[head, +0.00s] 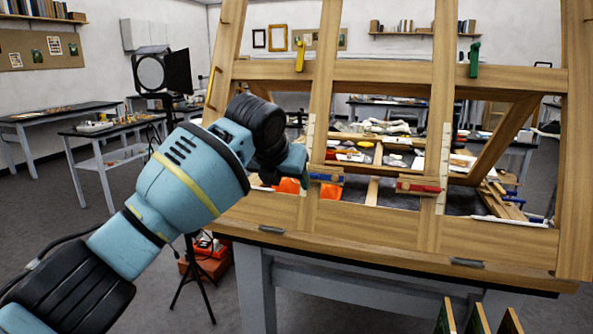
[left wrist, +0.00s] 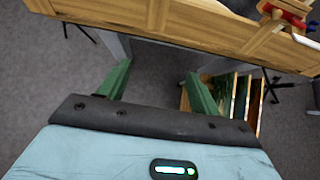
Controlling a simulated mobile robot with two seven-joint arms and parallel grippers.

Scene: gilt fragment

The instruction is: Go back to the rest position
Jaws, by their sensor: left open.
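My left gripper (head: 290,166) is in front of the wooden frame's left part in the head view, with its arm reaching in from the lower left. In the left wrist view its two green fingers stand wide apart, and the left gripper (left wrist: 162,72) is open with only grey floor and the frame's lower edge showing between them. It holds nothing. My right gripper is in neither view.
A large wooden frame (head: 375,245) stands on a grey table (head: 330,285) close ahead. A rack of upright panels (left wrist: 240,98) is low at right. A lamp on a stand (head: 160,75) is behind left. Open floor (head: 60,215) lies left.

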